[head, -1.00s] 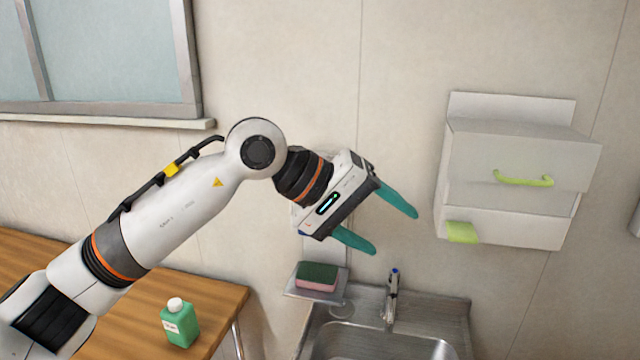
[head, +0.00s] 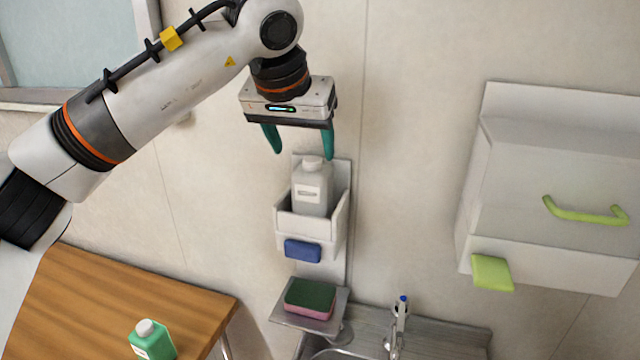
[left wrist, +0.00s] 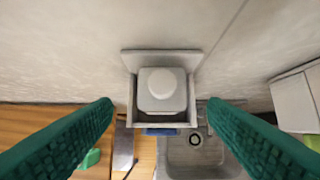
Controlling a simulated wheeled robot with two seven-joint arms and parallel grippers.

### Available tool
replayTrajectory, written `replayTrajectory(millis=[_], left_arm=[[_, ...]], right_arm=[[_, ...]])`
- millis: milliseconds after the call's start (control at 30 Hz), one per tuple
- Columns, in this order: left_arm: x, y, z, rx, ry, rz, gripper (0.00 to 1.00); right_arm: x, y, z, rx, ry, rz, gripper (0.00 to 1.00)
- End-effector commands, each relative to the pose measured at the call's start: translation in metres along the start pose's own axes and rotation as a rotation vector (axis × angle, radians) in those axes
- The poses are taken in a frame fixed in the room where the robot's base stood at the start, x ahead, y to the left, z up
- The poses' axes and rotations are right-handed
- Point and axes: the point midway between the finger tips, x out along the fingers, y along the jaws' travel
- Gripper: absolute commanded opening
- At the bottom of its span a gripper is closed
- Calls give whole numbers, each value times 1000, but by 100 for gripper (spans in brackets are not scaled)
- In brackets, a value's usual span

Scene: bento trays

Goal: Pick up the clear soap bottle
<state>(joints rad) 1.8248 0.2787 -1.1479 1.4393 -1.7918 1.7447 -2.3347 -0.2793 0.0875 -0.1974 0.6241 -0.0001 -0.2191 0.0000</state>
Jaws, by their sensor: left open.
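The clear soap bottle (head: 310,192), greyish with a white cap and a label, stands upright in a white wall holder (head: 283,226) above the sink. My left gripper (head: 301,148) is open with teal fingers pointing down, above the bottle. In the head view, the right finger is close to the cap. In the left wrist view, the bottle (left wrist: 161,100) is seen from above, midway between the two spread fingers (left wrist: 160,108), with nothing between them and it. The bottle's lower part is hidden by the holder's front. My right gripper is not in view.
A blue block (head: 303,250) is on the holder's front. Below, a sponge (head: 310,298) lies on a small shelf beside the sink tap (head: 399,318). A green bottle (head: 152,341) stands on the wooden table (head: 125,290). A white wall box (head: 545,175) hangs at right.

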Motion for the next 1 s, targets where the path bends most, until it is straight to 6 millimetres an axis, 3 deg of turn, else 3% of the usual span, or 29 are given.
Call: replayTrajectory(millis=[333, 533, 800, 1000], left_arm=[[54, -1, 0, 0, 4, -3, 67], [68, -2, 2, 0, 5, -4, 67], [106, -3, 6, -1, 5, -5, 67], [113, -3, 6, 1, 1, -3, 67]], right_arm=[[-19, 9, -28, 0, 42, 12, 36], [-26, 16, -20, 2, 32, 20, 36], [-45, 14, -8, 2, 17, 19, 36], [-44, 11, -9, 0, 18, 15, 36]])
